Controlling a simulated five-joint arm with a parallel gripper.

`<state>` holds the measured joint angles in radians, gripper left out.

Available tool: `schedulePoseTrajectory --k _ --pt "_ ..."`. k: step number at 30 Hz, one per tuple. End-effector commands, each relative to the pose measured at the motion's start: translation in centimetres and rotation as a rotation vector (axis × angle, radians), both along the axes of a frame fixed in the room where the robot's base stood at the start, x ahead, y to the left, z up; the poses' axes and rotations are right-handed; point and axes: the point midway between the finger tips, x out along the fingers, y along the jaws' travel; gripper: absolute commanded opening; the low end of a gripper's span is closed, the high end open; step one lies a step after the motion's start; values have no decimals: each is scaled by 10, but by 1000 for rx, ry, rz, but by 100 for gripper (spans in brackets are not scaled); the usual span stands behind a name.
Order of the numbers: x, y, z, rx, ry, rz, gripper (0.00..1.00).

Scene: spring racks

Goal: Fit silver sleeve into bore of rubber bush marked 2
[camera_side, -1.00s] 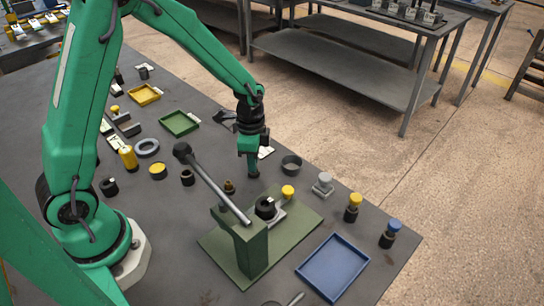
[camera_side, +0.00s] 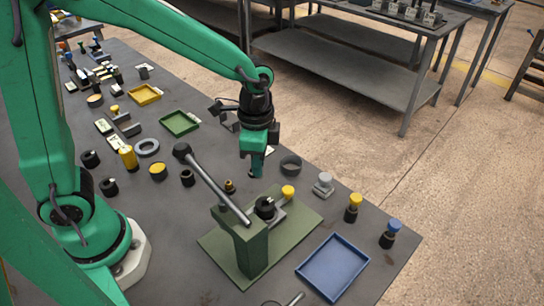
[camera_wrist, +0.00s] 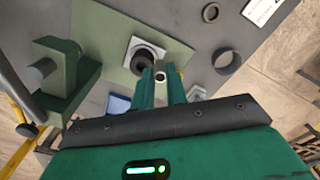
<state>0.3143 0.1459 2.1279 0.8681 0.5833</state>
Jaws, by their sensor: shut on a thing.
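My gripper (camera_side: 257,172) points down above the bench, just behind the green press plate. In the wrist view my gripper (camera_wrist: 161,88) is shut on a small silver sleeve (camera_wrist: 160,75), whose end shows between the fingers. In the side view the sleeve is hidden by the fingers. A black rubber bush (camera_side: 264,205) sits on a light grey block on the press plate; it also shows in the wrist view (camera_wrist: 140,63), partly behind the fingertips. The sleeve is apart from this bush. More black bushes (camera_side: 108,187) stand at left. I cannot read a 2 on any.
The green press (camera_side: 252,245) has a long lever (camera_side: 215,187) slanting over its plate. A blue tray (camera_side: 333,266) lies at front right. A dark ring (camera_side: 290,165) is right of my gripper. Yellow- and blue-capped parts (camera_side: 353,206) stand along the right edge.

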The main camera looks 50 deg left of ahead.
Motion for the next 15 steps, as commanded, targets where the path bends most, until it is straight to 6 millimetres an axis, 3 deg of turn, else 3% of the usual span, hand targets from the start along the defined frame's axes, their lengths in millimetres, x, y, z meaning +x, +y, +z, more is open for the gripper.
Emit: schedulePoseTrajectory --k 15 --pt "-4 -6 5 0 0 0 0"
